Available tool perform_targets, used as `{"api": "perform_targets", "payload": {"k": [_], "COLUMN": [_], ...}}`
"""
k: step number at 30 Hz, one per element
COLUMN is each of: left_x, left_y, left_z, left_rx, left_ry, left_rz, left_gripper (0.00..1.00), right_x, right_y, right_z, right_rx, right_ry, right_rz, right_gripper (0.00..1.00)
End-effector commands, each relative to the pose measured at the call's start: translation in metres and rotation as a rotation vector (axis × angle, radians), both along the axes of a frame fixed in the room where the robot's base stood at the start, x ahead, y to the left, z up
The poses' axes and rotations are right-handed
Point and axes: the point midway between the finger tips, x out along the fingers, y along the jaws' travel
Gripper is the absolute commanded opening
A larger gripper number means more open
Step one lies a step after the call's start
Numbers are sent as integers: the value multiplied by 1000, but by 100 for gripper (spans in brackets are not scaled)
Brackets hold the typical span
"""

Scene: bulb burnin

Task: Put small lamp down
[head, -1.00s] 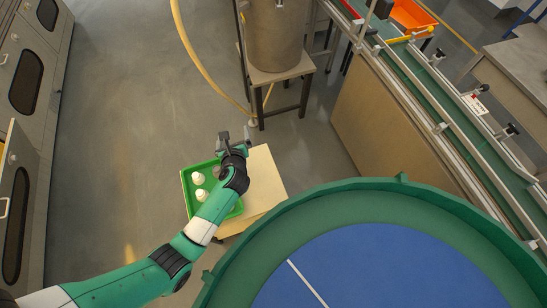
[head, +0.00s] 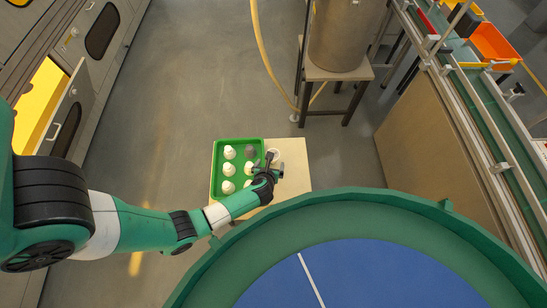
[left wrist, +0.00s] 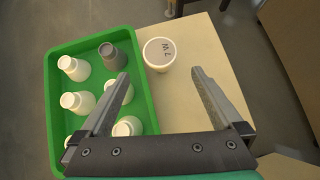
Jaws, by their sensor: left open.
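Several small white lamps (head: 229,169) and one grey lamp (head: 250,151) stand in a green tray (head: 213,180) on a light wooden table. They also show in the left wrist view, with the grey lamp (left wrist: 112,56) at the tray's far right corner. A white round piece with a dark "7 W"-like marking on its face (left wrist: 160,52) sits on the bare wood right of the tray. I cannot tell if it is a lamp or a cup. My left gripper (left wrist: 160,75) is open and empty, its fingertips apart just nearer than this piece. My right gripper is out of view.
Bare wood (head: 292,178) lies right of the tray. A large green-rimmed round table with a blue top (head: 365,275) stands in front. A metal drum (head: 340,35) on a stand is behind, a conveyor (head: 470,120) at right, and cabinets with an open door (head: 70,115) at left.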

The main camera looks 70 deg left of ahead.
Motion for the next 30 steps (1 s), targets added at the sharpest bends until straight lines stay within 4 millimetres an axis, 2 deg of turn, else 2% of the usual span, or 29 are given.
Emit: {"api": "perform_targets", "payload": {"k": [1, 3, 7, 14, 22, 30], "left_x": [4, 9, 17, 20, 37, 39], "left_y": [7, 16, 27, 32, 59, 63], "left_z": [-16, -26, -36, -39, -70, -68], "left_rx": [-1, -1, 0, 0, 0, 0], "left_ry": [-1, -1, -1, -2, -2, -2], "left_rz": [4, 4, 2, 0, 1, 0], "left_gripper": [100, 100, 100, 100, 100, 100], "right_x": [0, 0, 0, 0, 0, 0], "right_y": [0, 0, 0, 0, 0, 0], "right_z": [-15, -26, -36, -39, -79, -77], "right_rx": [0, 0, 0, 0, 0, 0], "right_ry": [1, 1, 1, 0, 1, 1], "right_rz": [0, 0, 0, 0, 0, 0], "right_gripper": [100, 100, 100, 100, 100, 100]}}
